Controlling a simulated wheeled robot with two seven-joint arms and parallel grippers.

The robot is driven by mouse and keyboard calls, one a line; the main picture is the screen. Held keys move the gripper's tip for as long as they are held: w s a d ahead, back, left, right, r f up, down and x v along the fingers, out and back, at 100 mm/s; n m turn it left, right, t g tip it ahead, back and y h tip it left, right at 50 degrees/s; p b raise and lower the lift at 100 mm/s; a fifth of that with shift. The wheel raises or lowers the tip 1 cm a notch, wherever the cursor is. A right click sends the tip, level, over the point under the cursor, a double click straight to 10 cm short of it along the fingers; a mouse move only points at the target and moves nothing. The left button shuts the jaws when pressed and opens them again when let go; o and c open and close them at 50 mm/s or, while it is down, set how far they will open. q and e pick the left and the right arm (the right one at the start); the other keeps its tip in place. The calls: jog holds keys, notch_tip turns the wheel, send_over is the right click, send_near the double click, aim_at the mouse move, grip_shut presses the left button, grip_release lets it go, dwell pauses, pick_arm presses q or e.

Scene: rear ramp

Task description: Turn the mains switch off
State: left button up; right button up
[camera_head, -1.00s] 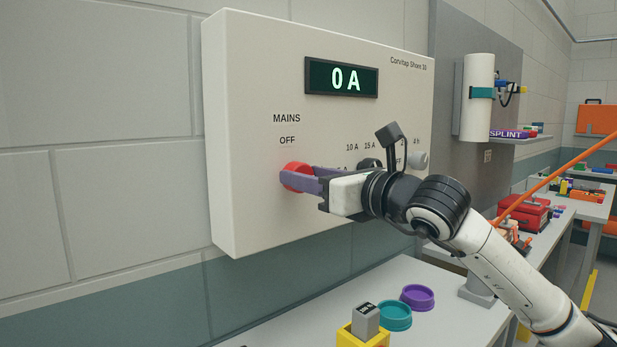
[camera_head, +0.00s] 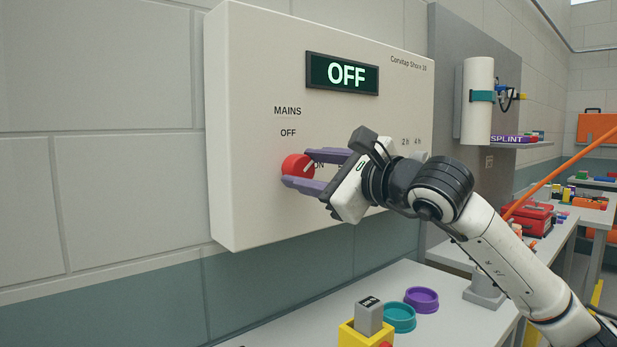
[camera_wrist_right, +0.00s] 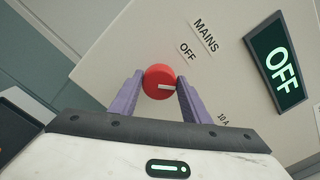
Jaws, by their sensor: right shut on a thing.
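The mains switch is a round red knob (camera_head: 294,168) on a cream wall panel (camera_head: 238,120), under the words MAINS and OFF. Its white mark points up and to the right in the head view. The panel's display (camera_head: 342,73) reads OFF. My right gripper (camera_head: 294,168) is shut on the knob, with its purple fingers on two opposite sides. The right wrist view shows the red knob (camera_wrist_right: 159,82) between the fingertips, its white mark pointing right. My left gripper is not in view.
My right arm hides the panel's other knobs. Below the panel, a table (camera_head: 455,318) bears a yellow box with a grey block (camera_head: 369,317), a teal dish (camera_head: 399,318) and a purple dish (camera_head: 421,299). A red case (camera_head: 533,217) stands farther right.

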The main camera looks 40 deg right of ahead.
jog(key=n, duration=0.3)
jog(key=shift+f+n+b, duration=0.1)
jog(key=shift+n+b, duration=0.3)
jog(key=n, duration=0.4)
jog(key=shift+a+f, duration=0.1)
jog(key=shift+n+b, duration=0.35)
jog(key=shift+n, duration=0.65)
jog(key=o, duration=1)
